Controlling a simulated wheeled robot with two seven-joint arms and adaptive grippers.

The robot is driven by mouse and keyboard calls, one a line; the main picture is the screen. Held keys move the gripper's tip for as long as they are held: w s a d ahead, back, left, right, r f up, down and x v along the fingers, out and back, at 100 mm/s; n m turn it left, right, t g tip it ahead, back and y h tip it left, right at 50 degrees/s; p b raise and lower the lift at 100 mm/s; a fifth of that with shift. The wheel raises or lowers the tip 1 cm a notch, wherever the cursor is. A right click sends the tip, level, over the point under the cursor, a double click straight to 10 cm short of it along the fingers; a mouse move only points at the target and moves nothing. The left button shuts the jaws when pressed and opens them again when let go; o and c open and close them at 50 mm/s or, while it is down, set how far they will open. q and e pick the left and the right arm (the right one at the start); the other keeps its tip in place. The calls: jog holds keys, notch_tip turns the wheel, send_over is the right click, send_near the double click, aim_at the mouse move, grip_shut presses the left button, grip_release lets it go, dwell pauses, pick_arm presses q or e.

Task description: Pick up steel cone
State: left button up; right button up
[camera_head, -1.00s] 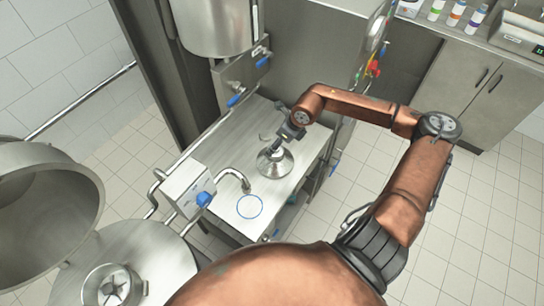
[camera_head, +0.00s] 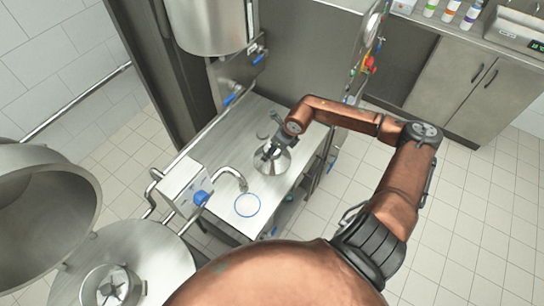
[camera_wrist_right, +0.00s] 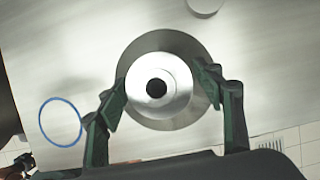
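The steel cone (camera_head: 273,163) stands on the steel table under my right gripper (camera_head: 268,153). In the right wrist view the cone (camera_wrist_right: 158,58) shows from above as round rings with a dark hole in the middle. My right gripper is open there (camera_wrist_right: 160,92), with one green-black finger at each side of the cone's narrower upper part. The left fingertip is very close to the cone; contact cannot be told. My left gripper is not in view.
A blue circle (camera_head: 247,205) marks the steel table (camera_head: 228,220) left of the cone; it also shows in the wrist view (camera_wrist_right: 60,121). A curved spout (camera_head: 232,172) reaches over the table nearby. A small round lidlike item (camera_head: 263,134) lies behind the cone.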

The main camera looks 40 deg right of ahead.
grip_shut()
dwell(0.6)
